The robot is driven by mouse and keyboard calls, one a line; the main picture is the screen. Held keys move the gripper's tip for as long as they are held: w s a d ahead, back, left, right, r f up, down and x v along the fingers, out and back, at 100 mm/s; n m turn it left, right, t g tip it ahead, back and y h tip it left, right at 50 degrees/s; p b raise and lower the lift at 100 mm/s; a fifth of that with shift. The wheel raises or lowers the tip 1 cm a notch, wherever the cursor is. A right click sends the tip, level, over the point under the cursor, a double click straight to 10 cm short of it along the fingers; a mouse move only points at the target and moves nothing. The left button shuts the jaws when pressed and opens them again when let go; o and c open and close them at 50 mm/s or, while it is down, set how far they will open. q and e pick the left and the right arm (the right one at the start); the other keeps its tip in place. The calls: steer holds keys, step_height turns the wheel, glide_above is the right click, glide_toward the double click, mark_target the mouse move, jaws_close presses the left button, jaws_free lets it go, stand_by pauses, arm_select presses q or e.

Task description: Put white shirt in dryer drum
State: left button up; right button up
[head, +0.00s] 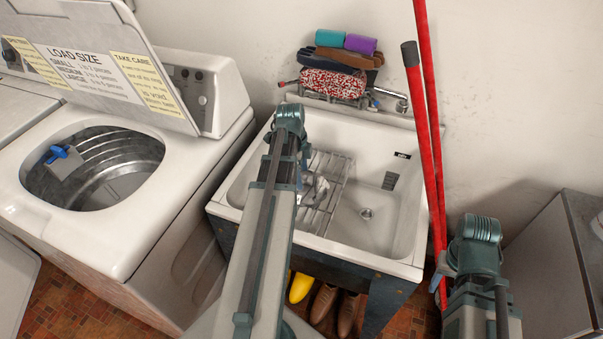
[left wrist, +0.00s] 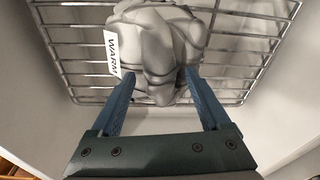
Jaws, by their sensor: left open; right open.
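The white shirt (head: 320,190) lies crumpled on a wire rack (head: 338,170) in the utility tub, partly hidden by my left arm in the head view. In the left wrist view the shirt (left wrist: 155,45) is a grey-white bundle with a "WARM" tag (left wrist: 111,52). My left gripper (left wrist: 153,78) is open, its blue fingers on either side of the bundle's near end; I cannot tell whether they touch it. My right gripper (head: 442,272) is at the right, away from the shirt, its jaws hard to see. A drum (head: 115,165) shows inside the open-lidded top-loading machine at left.
The tub (head: 395,235) has a drain at right. Red poles (head: 430,130) stand at its right side. Gloves and rolls (head: 345,60) sit behind it. A blue-and-grey item (head: 62,160) is at the drum opening. A grey cabinet (head: 555,260) is at right; shoes (head: 335,310) are below.

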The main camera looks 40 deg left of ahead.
arm_select(q)
steer(key=shift+r, duration=0.1)
step_height(320, 180, up, 12)
steer(key=s+a+p, duration=0.1)
steer(key=p, duration=1.1)
